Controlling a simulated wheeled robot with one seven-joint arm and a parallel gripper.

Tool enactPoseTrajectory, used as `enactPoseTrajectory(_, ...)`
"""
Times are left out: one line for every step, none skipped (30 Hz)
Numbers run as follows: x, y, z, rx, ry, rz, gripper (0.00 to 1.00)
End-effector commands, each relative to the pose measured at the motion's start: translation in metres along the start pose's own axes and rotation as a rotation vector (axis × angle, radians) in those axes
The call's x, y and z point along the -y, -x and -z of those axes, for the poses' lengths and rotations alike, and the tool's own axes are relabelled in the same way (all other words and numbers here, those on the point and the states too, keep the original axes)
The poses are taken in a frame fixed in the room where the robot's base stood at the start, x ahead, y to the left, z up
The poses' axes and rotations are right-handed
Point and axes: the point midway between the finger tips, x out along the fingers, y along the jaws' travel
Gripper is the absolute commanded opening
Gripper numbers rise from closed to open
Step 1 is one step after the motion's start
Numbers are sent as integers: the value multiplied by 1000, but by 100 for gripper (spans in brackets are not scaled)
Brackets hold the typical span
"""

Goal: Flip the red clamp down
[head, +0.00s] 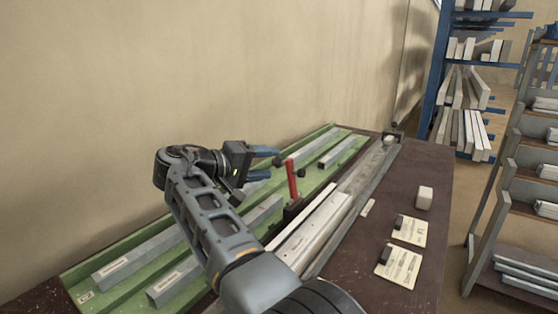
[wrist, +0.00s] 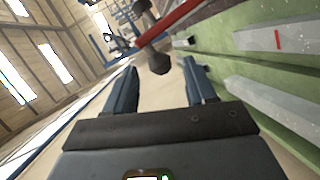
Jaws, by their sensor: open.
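The red clamp (head: 291,180) stands upright as a red lever beside the long metal profile (head: 315,226) on the bench. In the wrist view the red lever (wrist: 183,21) runs slantwise near the top, with a dark knob-ended rod (wrist: 158,62) next to it, just beyond the fingertips. My gripper (head: 277,156) is open and empty, to the left of the lever and near its top in the head view. Its two blue-grey fingers also show in the wrist view (wrist: 160,80), with nothing between them. My arm hides part of the bench.
A green tray (head: 130,259) with several grey profiles lies along the wall. Shelving with bar stock (head: 468,95) stands behind at right.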

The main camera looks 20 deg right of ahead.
Motion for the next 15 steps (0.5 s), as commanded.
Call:
enactPoseTrajectory(-1, -8, 0, 2, 1, 0, 55)
enactPoseTrajectory(-1, -13, -1, 2, 1, 0, 55)
enactPoseTrajectory(-1, -20, -1, 3, 1, 0, 55)
enactPoseTrajectory(-1, -25, 0, 2, 0, 0, 55)
enactPoseTrajectory(-1, -29, 0, 1, 0, 0, 55)
enactPoseTrajectory(-1, -35, 0, 2, 0, 0, 55)
enactPoseTrajectory(0, -39, -1, 2, 1, 0, 55)
enactPoseTrajectory(0, -43, 0, 1, 1, 0, 55)
enactPoseTrajectory(0, -48, 0, 1, 1, 0, 55)
enactPoseTrajectory(0, -51, 0, 2, 1, 0, 55)
enactPoseTrajectory(0, -54, 0, 2, 1, 0, 55)
enactPoseTrajectory(0, -57, 0, 0, 1, 0, 55)
enactPoseTrajectory(0, -58, 0, 0, 1, 1, 55)
enactPoseTrajectory(0, -60, 0, -1, 1, 1, 55)
enactPoseTrajectory(0, -61, 0, -1, 1, 1, 55)
